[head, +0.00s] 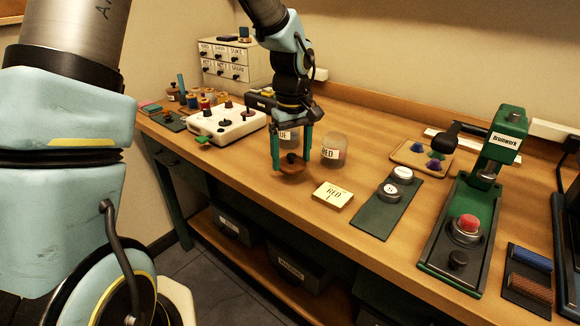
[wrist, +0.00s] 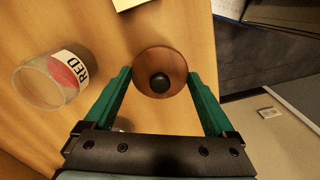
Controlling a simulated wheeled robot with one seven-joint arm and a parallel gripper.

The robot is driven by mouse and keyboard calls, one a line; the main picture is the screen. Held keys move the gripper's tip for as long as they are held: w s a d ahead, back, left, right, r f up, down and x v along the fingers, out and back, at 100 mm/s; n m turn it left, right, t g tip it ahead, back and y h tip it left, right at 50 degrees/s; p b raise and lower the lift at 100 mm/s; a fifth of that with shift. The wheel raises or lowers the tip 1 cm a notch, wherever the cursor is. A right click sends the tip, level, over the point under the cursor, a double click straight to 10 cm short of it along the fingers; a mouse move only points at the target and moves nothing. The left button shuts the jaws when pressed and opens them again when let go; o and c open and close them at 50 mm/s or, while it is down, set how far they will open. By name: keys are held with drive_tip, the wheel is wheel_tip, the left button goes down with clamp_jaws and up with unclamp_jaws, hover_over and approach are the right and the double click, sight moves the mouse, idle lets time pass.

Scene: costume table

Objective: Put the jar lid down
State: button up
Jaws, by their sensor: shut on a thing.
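The jar lid (head: 292,169) is a brown wooden disc with a black knob. It also shows from above in the wrist view (wrist: 147,60). My gripper (head: 291,165) points down with its green fingers at opposite sides of the lid, shut on it. In the wrist view my gripper (wrist: 160,74) has the lid between its fingertips. The lid is low over the front of the table; I cannot tell whether it touches the wood. A clear jar labelled RED (head: 334,149) stands to the right and behind it, open at the top. A second labelled jar (head: 288,136) is partly hidden behind my gripper.
Bare wood (head: 252,165) lies left of the lid.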

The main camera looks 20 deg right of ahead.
sight(292, 160)
drive_tip(key=shift+f+p, duration=0.35)
drive_tip(key=shift+f, duration=1.6)
drive_tip(key=shift+f, duration=0.15)
drive_tip(key=o, duration=1)
